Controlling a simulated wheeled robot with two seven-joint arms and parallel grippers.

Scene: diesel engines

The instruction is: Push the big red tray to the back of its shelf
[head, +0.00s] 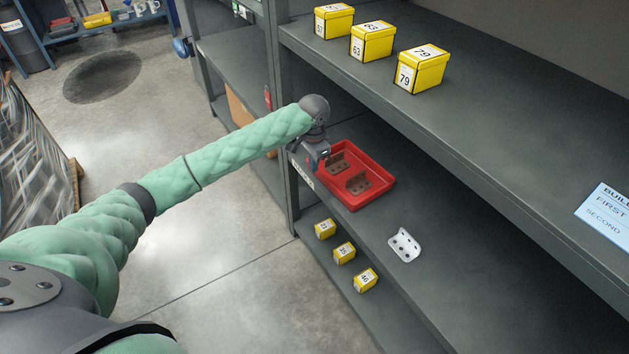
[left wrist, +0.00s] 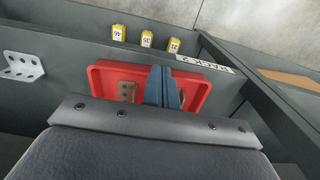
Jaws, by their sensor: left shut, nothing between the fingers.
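The big red tray (head: 376,194) lies on the middle shelf, near its front edge beside the left upright. Two brown brackets (head: 358,183) sit in it. My left gripper (head: 318,164) is shut and empty at the tray's front left part. In the left wrist view, the shut blue-grey fingers (left wrist: 160,88) stand over the red tray (left wrist: 202,94) and hide part of it and of one bracket. I cannot tell whether the fingers touch the tray. My right gripper is in neither view.
A white perforated bracket (head: 404,245) lies on the same shelf, right of the tray. Small yellow boxes (head: 344,253) stand on the lower shelf. Larger yellow boxes (head: 372,42) stand on the upper shelf, which overhangs the back. A grey upright (head: 291,200) stands close left of the tray.

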